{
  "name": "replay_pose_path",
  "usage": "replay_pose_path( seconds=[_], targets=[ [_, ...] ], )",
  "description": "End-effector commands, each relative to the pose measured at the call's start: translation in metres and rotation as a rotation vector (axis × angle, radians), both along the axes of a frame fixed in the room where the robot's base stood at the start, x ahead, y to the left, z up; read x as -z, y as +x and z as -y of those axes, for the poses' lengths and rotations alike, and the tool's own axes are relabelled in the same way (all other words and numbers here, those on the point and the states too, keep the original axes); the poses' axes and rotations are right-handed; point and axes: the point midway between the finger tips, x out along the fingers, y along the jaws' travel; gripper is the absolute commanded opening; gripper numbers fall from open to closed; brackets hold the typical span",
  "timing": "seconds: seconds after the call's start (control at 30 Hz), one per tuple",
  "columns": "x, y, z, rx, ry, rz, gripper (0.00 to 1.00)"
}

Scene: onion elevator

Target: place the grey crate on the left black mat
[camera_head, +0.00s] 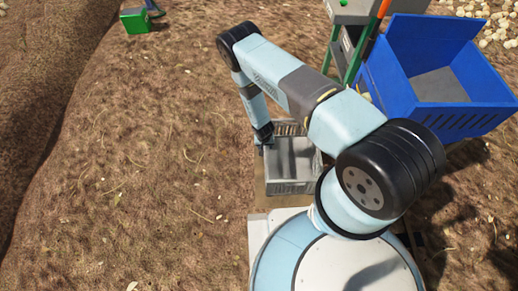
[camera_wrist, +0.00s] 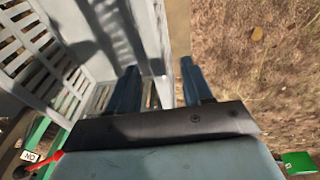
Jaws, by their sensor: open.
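The grey crate (camera_head: 291,166), open-topped with slatted sides, stands upright just beyond my base in the head view. It looks empty. My gripper (camera_head: 265,143) is at its left wall, near the far left corner. In the wrist view the crate (camera_wrist: 100,25) fills the upper left, and my gripper (camera_wrist: 158,66) is open with one finger on each side of the crate's wall rim. I cannot tell whether the fingers touch the wall. No black mat can be made out in either view.
The crate stands on a tan board (camera_head: 261,201). A large blue bin (camera_head: 440,110) and a green-legged machine (camera_head: 335,50) stand at the right. A green box (camera_head: 135,20) lies at the far left. Bare soil on the left is open, bounded by a raised bank (camera_head: 40,90).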

Motion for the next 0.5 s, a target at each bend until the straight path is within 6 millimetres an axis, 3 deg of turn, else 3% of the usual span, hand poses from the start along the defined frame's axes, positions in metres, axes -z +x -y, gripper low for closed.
replay_pose_path(
  seconds=[0.23, 0.5],
  targets=[
    [-0.041, -0.006, -0.004, 0.001, 0.0, 0.0, 0.5],
    [-0.068, -0.01, -0.006, -0.001, 0.0, 0.0, 0.5]
  ],
)
